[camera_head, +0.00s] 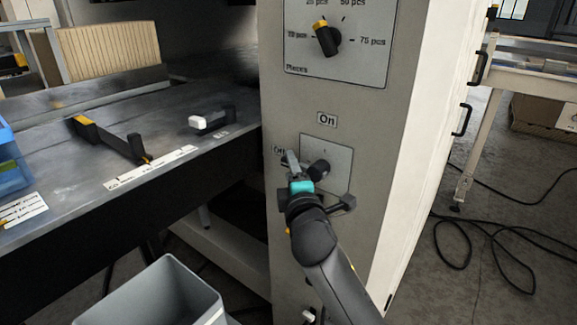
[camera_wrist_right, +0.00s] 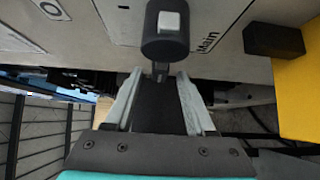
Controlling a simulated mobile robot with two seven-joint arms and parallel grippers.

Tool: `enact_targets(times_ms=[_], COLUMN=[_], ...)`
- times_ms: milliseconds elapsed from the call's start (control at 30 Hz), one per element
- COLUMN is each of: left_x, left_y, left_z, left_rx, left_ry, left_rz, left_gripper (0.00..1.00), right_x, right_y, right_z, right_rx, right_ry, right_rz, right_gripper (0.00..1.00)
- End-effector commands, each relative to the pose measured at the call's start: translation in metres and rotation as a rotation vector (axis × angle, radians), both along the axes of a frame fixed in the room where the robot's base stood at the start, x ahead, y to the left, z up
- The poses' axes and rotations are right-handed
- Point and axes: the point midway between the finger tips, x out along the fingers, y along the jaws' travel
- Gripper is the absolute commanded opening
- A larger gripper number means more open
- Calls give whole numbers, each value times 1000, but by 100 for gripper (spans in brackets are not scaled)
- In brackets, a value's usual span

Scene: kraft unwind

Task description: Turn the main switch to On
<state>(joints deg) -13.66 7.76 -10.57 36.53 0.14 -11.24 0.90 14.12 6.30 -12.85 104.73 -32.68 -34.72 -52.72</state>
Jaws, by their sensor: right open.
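The main switch knob (camera_head: 318,170) is black and sits on a pale plate (camera_head: 340,152) on the front of the grey cabinet. An "On" label (camera_head: 327,118) is above the plate; an "Off" label (camera_head: 279,150) to its left is partly covered. In the right wrist view the knob (camera_wrist_right: 166,32) shows a white end, with "Main" lettering beside it. My right gripper (camera_head: 304,165) is at the knob's left, in front of the plate. Its two fingers (camera_wrist_right: 159,75) are apart, just short of the knob in the wrist view; contact cannot be told. My left gripper is out of view.
A rotary "Pieces" dial (camera_head: 327,40) is higher on the cabinet. A metal table (camera_head: 60,130) with black-and-yellow stops is at left. A grey bin (camera_head: 155,295) stands below. Black cables (camera_head: 480,235) lie on the floor at right.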

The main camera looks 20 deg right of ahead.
Motion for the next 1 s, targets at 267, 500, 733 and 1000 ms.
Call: enact_targets(times_ms=[267, 500, 733, 1000], left_x=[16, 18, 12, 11], left_y=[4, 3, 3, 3], left_z=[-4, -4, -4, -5], left_rx=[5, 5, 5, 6], left_ry=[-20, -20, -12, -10], left_rz=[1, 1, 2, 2], left_gripper=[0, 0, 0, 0], right_x=[29, 34, 34, 34], right_y=[-3, -4, -4, -4], right_z=[0, 0, 0, 0], right_rx=[1, 1, 2, 2], right_ry=[-1, 0, 0, 0], right_rz=[1, 1, 1, 1], right_gripper=[55, 55, 48, 18])
